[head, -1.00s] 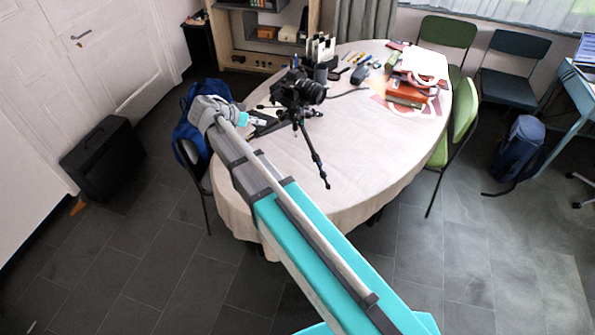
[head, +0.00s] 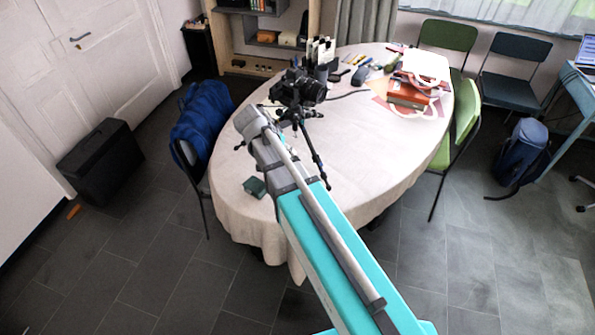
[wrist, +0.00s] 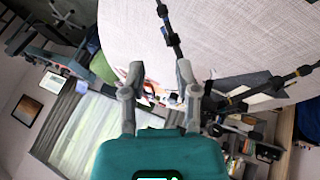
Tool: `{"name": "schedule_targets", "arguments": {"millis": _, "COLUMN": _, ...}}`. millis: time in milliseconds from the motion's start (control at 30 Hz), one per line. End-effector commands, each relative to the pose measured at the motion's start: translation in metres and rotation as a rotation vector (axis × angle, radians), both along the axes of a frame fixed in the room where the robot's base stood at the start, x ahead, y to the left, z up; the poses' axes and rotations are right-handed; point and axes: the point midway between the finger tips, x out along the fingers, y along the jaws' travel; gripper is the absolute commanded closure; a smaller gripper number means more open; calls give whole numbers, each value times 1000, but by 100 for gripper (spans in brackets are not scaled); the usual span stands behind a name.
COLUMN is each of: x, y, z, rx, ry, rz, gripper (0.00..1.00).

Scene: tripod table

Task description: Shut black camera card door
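The black camera (head: 300,88) sits on a black tripod (head: 318,158) that stands on the table. Its card door is too small to make out in the head view. In the wrist view two tripod legs (wrist: 170,32) show close beyond the fingers, and the camera body cannot be made out. My gripper (wrist: 159,70) is open, with its two grey fingers apart and nothing between them. In the head view my arm ends just left of and below the camera, and the fingers are hidden there.
The oval table (head: 370,165) has a pale cloth. A small dark green box (head: 255,187) lies near its left edge. A blue bag (head: 203,110) is on the left chair. The table's front right is clear.

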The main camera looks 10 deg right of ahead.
Motion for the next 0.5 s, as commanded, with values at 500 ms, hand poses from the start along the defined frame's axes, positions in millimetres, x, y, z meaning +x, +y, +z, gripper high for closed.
{"name": "schedule_targets", "arguments": {"millis": 500, "x": -39, "y": -24, "z": -35, "rx": 157, "ry": 159, "rz": 126, "gripper": 60}}
